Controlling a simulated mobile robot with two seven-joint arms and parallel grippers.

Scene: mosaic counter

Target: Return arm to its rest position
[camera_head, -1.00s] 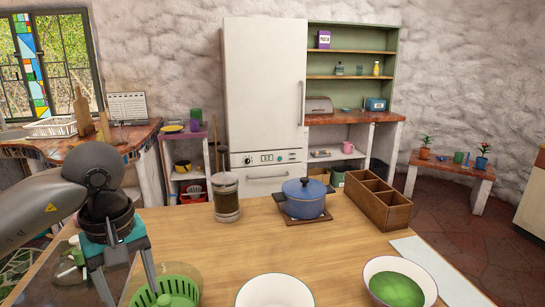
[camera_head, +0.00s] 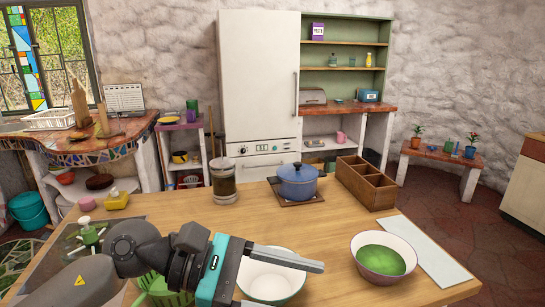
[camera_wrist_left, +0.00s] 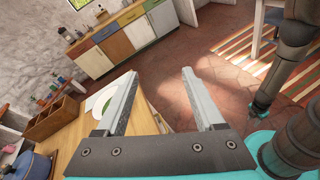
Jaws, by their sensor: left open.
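My left arm comes in from the lower left of the head view. Its gripper (camera_head: 284,262) is above the front of the wooden table, over the white bowl (camera_head: 268,280), and points to the right. In the left wrist view its two fingers (camera_wrist_left: 160,103) stand wide apart with nothing between them. The gripper is open and empty. The white bowl is partly hidden behind the fingers.
A bowl with green contents (camera_head: 383,257) stands right of the gripper on the table (camera_head: 230,218). A green colander (camera_head: 165,290) is beside the arm.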

